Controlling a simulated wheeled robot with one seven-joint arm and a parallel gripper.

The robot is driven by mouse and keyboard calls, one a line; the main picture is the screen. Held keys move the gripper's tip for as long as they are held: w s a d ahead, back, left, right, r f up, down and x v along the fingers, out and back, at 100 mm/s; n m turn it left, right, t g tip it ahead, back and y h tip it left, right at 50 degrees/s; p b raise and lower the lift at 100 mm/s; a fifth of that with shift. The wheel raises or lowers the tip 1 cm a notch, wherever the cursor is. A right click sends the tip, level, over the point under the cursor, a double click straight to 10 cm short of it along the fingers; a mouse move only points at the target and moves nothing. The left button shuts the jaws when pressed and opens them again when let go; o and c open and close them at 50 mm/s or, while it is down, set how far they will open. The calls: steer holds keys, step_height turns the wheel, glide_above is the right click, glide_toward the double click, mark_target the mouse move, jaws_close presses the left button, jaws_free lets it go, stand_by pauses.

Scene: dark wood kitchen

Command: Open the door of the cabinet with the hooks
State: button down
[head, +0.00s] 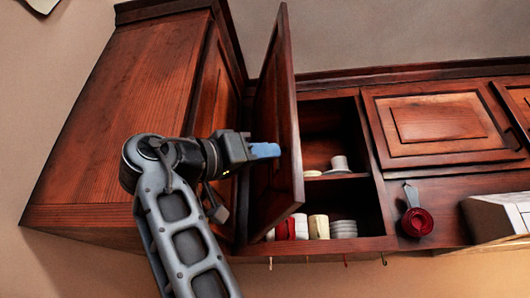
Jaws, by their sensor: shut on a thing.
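The cabinet with the hooks (378,190) is in the upper middle of the head view. Small hooks (384,259) hang along its bottom edge. Its dark wood door (288,120) stands open, swung out towards me and seen nearly edge-on. My gripper (266,151) is at the outer left face of the door, with its blue fingers shut on the door's handle. The handle itself is hidden by the fingers. Inside, a white piece (340,163) stands on the shelf, and cups (318,227) and stacked dishes (343,229) stand on the bottom.
A taller cabinet (120,110) stands close on the left, beside my arm. Another closed cabinet door (435,125) is to the right. A red measuring cup (417,221) hangs below it, and a white object (500,215) is at the far right. Free room lies in front of the open cabinet.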

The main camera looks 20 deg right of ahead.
steer(key=c, duration=1.2)
jaws_free()
steer(key=shift+w+d+t, duration=0.15)
steer(key=shift+w+t, duration=0.15)
steer(key=shift+w, duration=0.15)
steer(key=b+v, duration=0.2)
steer(key=v, duration=0.6)
steer(key=shift+d, duration=0.1)
